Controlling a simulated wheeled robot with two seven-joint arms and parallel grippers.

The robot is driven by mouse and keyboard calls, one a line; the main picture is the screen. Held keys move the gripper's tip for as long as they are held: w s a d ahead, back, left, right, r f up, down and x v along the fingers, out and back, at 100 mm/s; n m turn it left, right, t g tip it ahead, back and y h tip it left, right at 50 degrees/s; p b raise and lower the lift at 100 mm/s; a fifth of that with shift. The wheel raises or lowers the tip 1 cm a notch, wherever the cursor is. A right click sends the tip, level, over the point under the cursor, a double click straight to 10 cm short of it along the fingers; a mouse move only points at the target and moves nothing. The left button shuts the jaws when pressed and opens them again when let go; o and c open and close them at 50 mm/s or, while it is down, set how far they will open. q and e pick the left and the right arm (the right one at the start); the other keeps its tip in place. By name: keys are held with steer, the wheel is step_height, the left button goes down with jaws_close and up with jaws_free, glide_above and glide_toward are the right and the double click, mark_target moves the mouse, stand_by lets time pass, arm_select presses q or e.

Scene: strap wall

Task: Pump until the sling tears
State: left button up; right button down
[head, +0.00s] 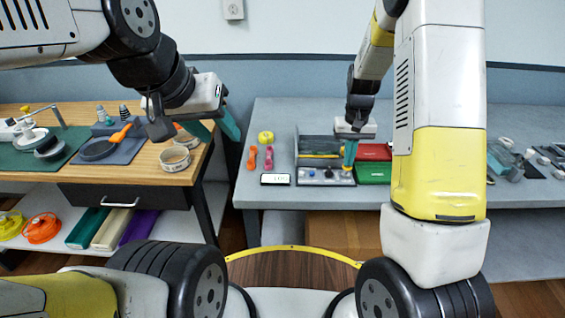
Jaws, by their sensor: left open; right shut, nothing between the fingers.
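A small grey bench device (325,178) with knobs on its front stands on the grey table. A thin yellow strip (320,155) lies across the dark tray behind it; I cannot tell whether this is the sling, or whether it is torn. A small display (275,179) lies left of the device. My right gripper (349,164) is shut and empty, pointing down at the device's right end; I cannot tell whether it touches. No pump handle can be made out there. My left gripper (215,130) is open and empty, above the wooden table's right edge, well left of the device.
Red (375,152) and green (374,173) boxes stand just right of the device. Orange (252,158) and pink (268,158) tools and a yellow roll (265,137) lie to its left. The wooden table (150,165) holds tape rolls and mats. A gap separates the tables.

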steer(key=shift+f, duration=0.1)
steer(key=shift+f, duration=0.85)
steer(key=shift+r, duration=0.95)
stand_by(0.5)
steer(key=shift+r, duration=3)
